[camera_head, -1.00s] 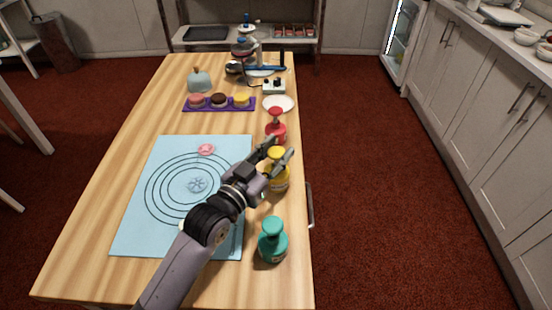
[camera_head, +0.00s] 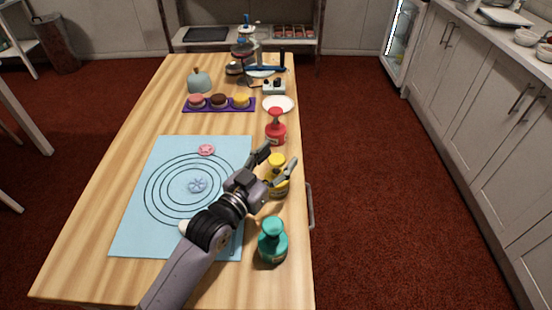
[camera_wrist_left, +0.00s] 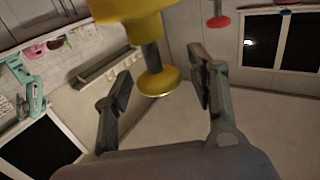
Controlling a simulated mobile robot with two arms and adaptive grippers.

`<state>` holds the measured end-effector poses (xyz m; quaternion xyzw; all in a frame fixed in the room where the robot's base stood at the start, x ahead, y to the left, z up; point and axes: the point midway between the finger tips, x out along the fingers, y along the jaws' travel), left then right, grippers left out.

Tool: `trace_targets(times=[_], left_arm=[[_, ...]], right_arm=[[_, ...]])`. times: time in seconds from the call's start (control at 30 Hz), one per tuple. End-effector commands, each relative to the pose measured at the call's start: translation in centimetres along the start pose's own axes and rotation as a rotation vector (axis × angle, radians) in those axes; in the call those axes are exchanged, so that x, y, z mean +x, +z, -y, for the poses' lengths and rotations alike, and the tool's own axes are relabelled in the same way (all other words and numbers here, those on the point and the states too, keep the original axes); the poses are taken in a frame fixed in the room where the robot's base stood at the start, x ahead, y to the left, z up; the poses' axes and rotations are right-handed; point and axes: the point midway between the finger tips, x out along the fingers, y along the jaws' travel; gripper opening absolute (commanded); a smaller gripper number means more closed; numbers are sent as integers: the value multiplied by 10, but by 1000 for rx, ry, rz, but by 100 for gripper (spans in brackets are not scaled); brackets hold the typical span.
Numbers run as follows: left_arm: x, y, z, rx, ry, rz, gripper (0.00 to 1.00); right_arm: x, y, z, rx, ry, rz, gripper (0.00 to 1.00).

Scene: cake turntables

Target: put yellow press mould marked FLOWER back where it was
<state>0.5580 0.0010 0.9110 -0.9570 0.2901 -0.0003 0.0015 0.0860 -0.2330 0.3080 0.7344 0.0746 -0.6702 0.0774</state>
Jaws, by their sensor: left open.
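The yellow press mould (camera_head: 276,161) stands upright near the table's right edge, between the red mould (camera_head: 276,131) and the teal mould (camera_head: 272,242). My left gripper (camera_head: 276,163) is open at the yellow mould's upper part, partly hiding it. In the left wrist view, the yellow mould (camera_wrist_left: 156,82) shows upside down, its round knob in the gap between the spread fingers (camera_wrist_left: 160,86), with space on both sides. I cannot read its marking. My right gripper is not in view.
A light blue mat (camera_head: 132,238) with printed rings lies at the left, bearing a pink star piece (camera_head: 206,150) and a pale blue flower piece (camera_head: 198,185). A purple tray (camera_head: 212,107) of cakes, a white plate (camera_head: 279,103) and a stand lie farther back. Bare wood lies between mat and tray.

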Motion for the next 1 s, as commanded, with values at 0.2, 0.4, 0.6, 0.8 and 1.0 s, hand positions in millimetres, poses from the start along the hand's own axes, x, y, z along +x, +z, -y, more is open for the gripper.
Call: trace_targets(times=[0.2, 0.4, 0.6, 0.8, 1.0], left_arm=[[0, -4, 0, 0, 0, -1, 52], [-29, -1, 0, 1, 0, 3, 52], [-74, -1, 0, 1, 0, 4, 52], [-107, -2, 0, 1, 0, 3, 52], [-119, -3, 0, -1, 1, 0, 52]], right_arm=[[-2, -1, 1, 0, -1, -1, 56], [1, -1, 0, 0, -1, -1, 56], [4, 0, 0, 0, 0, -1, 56], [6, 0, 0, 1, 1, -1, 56], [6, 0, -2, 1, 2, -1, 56]])
